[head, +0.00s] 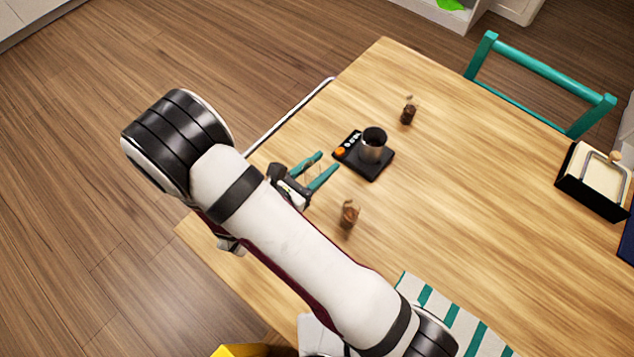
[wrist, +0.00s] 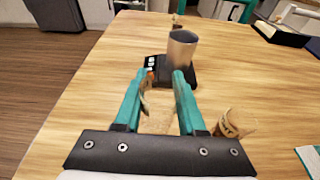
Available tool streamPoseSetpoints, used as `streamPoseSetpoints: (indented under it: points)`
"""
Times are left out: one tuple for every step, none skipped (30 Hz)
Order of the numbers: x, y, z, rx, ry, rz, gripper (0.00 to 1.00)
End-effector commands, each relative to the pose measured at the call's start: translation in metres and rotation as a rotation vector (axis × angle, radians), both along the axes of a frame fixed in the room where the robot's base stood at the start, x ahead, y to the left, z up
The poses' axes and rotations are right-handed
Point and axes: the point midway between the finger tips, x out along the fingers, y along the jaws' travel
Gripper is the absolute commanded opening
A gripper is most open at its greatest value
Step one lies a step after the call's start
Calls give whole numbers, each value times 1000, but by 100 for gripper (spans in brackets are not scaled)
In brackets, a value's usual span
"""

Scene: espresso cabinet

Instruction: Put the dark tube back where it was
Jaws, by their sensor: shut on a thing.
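My gripper (head: 323,164) has teal fingers and is shut on a clear glass tube (wrist: 150,110), just left of the scale and above the table. The tube is partly hidden by the fingers, and some brown shows at its left edge; I cannot tell how much it holds. A second tube (head: 408,113) with very dark contents stands on the table beyond the scale. A third tube (head: 349,214) with lighter brown contents stands nearer, below the gripper in the head view; it also shows at the right in the wrist view (wrist: 232,124).
A metal cup (head: 373,147) stands on a black scale (head: 374,170) with an orange knob, close ahead of the fingers. A striped cloth (head: 455,318) lies at the near edge. A black box (head: 592,190) is at the right, a teal chair (head: 540,68) behind. Much of the right tabletop is clear.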

Motion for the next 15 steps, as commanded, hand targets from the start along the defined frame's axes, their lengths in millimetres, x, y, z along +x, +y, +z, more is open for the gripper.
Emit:
streamPoseSetpoints:
  points:
    - [0, 0, -10, -2, 2, 0, 0]
    - [0, -1, -17, -3, 3, 0, 0]
    - [0, 0, -27, -2, 2, 0, 0]
    - [0, 0, -33, -2, 2, 0, 0]
    - [0, -1, -37, -2, 2, 0, 0]
    - [0, -1, -42, 1, 1, -1, 0]
    - [0, -1, -44, 1, 1, -1, 0]
    - [0, -1, -44, 1, 0, -1, 0]
    - [0, -1, -45, 2, -1, -1, 0]
    - [1, 0, -44, 2, -1, -1, 0]
    - [1, 0, -44, 2, -1, -1, 0]
    - [1, 0, -44, 2, -1, -1, 0]
    - [1, 0, -44, 2, -1, -1, 0]
    - [1, -1, -44, 2, -1, -1, 0]
    - [1, -1, -45, 1, 0, 0, 0]
